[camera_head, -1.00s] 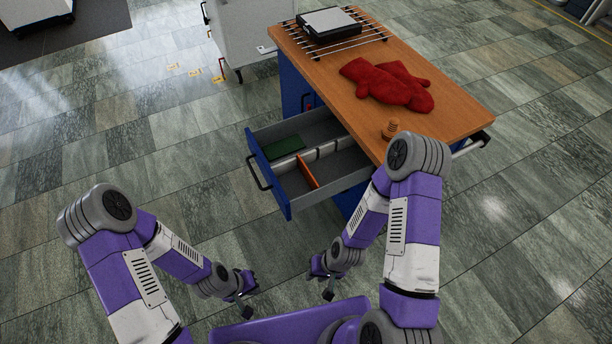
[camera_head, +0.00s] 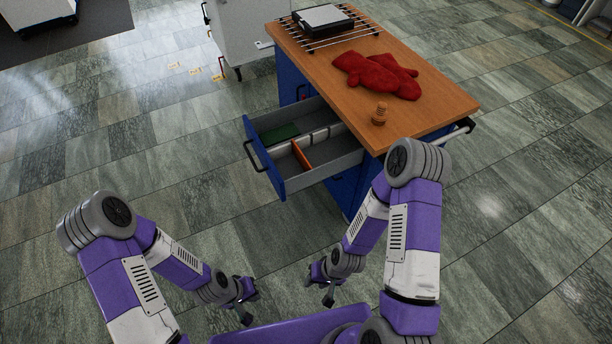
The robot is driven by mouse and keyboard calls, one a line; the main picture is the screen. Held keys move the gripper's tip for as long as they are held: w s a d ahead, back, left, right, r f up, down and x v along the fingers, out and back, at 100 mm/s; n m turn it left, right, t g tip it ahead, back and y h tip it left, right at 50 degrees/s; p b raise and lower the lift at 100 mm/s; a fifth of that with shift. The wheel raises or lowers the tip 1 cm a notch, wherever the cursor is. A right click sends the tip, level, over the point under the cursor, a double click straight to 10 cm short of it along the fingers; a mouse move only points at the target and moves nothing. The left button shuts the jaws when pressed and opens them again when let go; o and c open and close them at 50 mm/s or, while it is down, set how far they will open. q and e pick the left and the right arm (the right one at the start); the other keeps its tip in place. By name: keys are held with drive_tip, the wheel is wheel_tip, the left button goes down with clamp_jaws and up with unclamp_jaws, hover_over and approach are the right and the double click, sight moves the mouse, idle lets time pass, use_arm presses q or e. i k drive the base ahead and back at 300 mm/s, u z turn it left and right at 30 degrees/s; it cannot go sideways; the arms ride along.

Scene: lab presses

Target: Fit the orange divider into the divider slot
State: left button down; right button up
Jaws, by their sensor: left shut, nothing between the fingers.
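The orange divider (camera_head: 301,156) is a thin upright strip in the open drawer (camera_head: 281,183) of the blue bench.
A green item (camera_head: 281,133) lies in the drawer's back left part. The floor before the drawer is clear.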

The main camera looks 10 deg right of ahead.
sight(330, 148)
drive_tip(key=k, duration=0.85)
drive_tip(key=z, duration=0.75)
drive_tip(key=i, duration=1.45)
drive_tip(key=u, duration=0.95)
